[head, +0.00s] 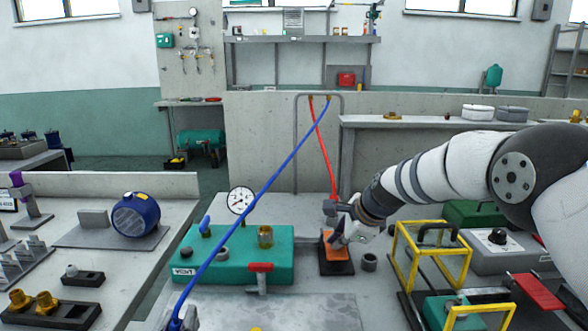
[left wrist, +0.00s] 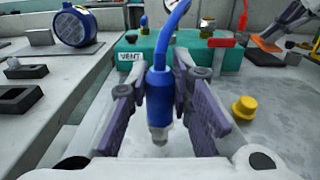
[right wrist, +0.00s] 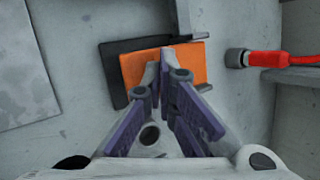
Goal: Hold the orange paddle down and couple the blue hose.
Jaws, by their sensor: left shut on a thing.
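The blue hose (head: 262,190) runs from the back wall frame down to the lower left. My left gripper (left wrist: 160,90) is shut on its blue end fitting (left wrist: 159,88), whose metal tip points down; only a little shows at the head view's bottom edge. The green block (head: 285,275) marked VENT stands beyond it, with a brass port (head: 265,237) on top. The orange paddle (head: 338,258) sits on a dark base. My right gripper (right wrist: 158,66) is shut, fingertips over the paddle and seemingly touching it (right wrist: 190,58). I cannot tell how far the paddle is pressed.
The block carries a gauge (head: 240,200) and a red-handled valve (head: 260,268). A red hose (head: 322,150) hangs behind the paddle. Yellow frames (head: 432,250) stand at right. A yellow knob (left wrist: 244,107) is right of my left gripper. A blue motor (head: 136,215) is on the left bench.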

